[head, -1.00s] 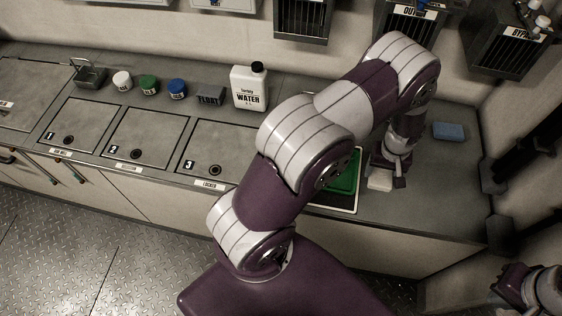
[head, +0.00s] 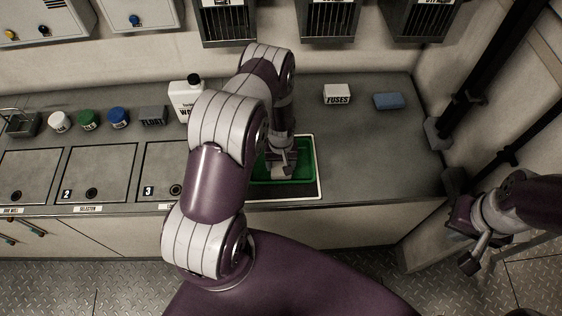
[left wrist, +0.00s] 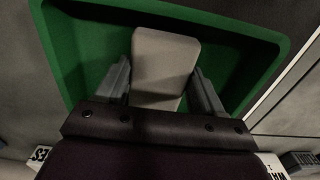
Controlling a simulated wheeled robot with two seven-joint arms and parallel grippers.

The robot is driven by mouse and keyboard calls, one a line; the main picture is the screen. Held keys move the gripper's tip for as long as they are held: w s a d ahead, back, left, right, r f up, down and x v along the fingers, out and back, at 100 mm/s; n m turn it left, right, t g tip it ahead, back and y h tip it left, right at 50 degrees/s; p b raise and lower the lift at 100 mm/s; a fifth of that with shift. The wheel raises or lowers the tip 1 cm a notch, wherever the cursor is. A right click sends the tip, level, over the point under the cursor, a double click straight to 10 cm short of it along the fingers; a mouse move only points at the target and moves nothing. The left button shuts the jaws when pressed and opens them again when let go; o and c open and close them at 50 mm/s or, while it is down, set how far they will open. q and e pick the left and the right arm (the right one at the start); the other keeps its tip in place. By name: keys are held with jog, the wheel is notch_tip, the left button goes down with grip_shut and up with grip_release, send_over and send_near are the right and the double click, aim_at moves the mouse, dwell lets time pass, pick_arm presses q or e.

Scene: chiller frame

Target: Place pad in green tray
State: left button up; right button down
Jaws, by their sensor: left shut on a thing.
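The green tray (head: 306,172) is set in the counter at the middle of the head view. It also fills much of the left wrist view (left wrist: 84,62). My left gripper (head: 282,163) is over the tray, pointing down. It is shut on a pale grey pad (left wrist: 162,68), which shows between its two fingers in the left wrist view. The pad is within the tray's outline; I cannot tell whether it touches the floor of the tray. My right gripper (head: 466,240) hangs at the right, away from the counter, with nothing visible in it.
A white FUSES box (head: 337,94) and a blue block (head: 389,101) stand on the counter right of the tray. A white water jug (head: 186,103), a FLOAT block (head: 153,116) and several small jars stand to the left. The counter right of the tray is mostly clear.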

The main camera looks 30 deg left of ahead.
pick_arm(q)
jog(key=shift+f, duration=0.1)
jog(key=shift+f+b, duration=0.15)
jog(key=shift+b, duration=0.15)
jog(key=o, duration=1.1)
notch_tip(320, 180, up, 12)
notch_tip(320, 180, up, 7)
jog(key=m, duration=0.1)
send_over(281, 165)
jog(key=d, duration=0.2)
jog(key=s+d+r+m, duration=0.1)
jog(key=s+d+r, duration=0.1)
jog(key=s+r, duration=0.2)
jog(key=s+d+r+m+t, duration=0.1)
jog(key=s+r+m, duration=0.1)
jog(key=s+r, duration=0.2)
jog(key=s+d+r+m, duration=0.2)
jog(key=s+r, duration=0.2)
jog(key=shift+s+d+r+p, duration=0.25)
jog(key=shift+s+d+p, duration=0.05)
jog(key=shift+s, duration=0.05)
